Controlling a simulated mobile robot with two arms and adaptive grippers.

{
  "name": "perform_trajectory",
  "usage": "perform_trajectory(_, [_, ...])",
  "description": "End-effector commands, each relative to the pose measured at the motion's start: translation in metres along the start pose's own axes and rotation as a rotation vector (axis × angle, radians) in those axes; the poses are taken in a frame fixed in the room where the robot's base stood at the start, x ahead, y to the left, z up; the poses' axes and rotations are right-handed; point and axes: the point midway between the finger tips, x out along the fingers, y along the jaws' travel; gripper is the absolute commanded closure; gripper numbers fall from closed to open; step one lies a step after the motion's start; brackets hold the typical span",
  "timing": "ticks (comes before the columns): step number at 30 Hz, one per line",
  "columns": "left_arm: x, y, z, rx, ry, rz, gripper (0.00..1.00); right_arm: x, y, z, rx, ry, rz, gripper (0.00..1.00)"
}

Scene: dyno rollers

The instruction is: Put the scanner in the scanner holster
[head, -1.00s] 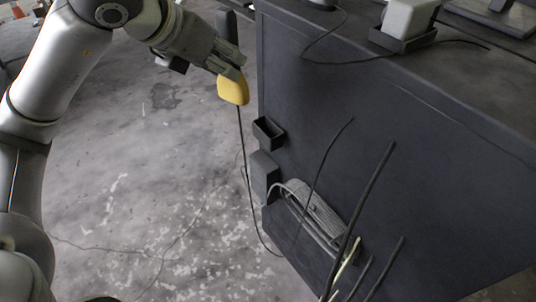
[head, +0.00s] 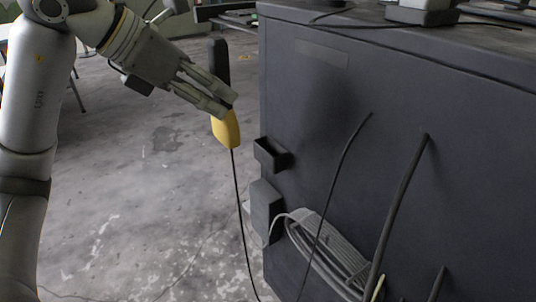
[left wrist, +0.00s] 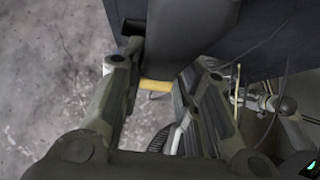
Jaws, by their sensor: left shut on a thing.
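The scanner has a dark upper part (head: 219,60) and a yellow lower end (head: 227,130), with a black cord hanging down. My left gripper (head: 222,105) is shut on the scanner and holds it roughly upright in the air. The scanner holster (head: 268,156) is a small black open-topped box on the dark cabinet's side. The scanner is above and left of it in the head view, apart from it. In the left wrist view, the scanner's dark part (left wrist: 180,40) and yellow end (left wrist: 155,85) show between the fingers, and the holster (left wrist: 132,28) is at the upper left. My right gripper is not in view.
The dark cabinet (head: 330,130) fills the right side. Below the holster are a grey box (head: 264,207) and a coiled grey cable (head: 325,250). Black cables (head: 400,200) stick out in front of the cabinet. The concrete floor (head: 150,180) at left is open.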

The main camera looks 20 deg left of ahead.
Motion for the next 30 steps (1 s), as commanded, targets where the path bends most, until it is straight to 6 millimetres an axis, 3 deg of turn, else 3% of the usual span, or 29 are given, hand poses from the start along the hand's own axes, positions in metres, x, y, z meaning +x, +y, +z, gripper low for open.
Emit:
perform_trajectory(10, [0.084,0.021,0.029,-0.003,0.002,-0.006,1.0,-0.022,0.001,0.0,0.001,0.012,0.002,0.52])
perform_trajectory(13, [0.108,0.025,0.024,-0.002,0.002,-0.004,1.0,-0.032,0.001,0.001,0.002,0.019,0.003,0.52])
perform_trajectory(22, [0.138,0.031,0.022,-0.002,0.001,-0.002,1.0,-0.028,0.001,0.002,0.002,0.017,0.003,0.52])
perform_trajectory(26, [0.161,0.035,0.018,-0.003,0.003,-0.003,1.0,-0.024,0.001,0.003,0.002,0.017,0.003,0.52])
perform_trajectory(30, [0.175,0.035,0.001,-0.003,0.001,-0.002,1.0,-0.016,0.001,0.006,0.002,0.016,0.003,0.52])
